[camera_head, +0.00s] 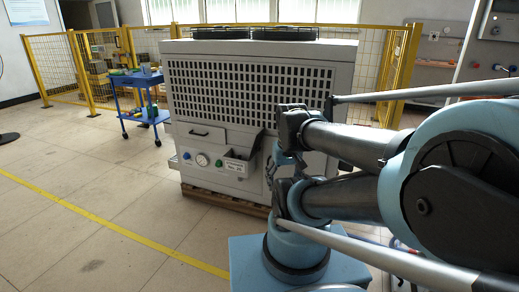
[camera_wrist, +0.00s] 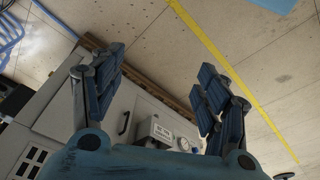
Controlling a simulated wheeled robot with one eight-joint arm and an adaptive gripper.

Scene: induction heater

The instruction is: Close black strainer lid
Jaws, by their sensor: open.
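I cannot make out a black strainer lid for certain in either view. The label box (camera_wrist: 162,132) and gauge (camera_wrist: 184,143) show beyond and between the fingers. My arm hides the machine's lower right side in the head view.
A blue cart (camera_head: 140,95) stands left of the machine. Yellow mesh fencing (camera_head: 55,65) runs behind it. The machine rests on a wooden pallet (camera_head: 225,200). The tiled floor (camera_head: 75,175) at the left is clear, crossed by a yellow line (camera_head: 120,230).

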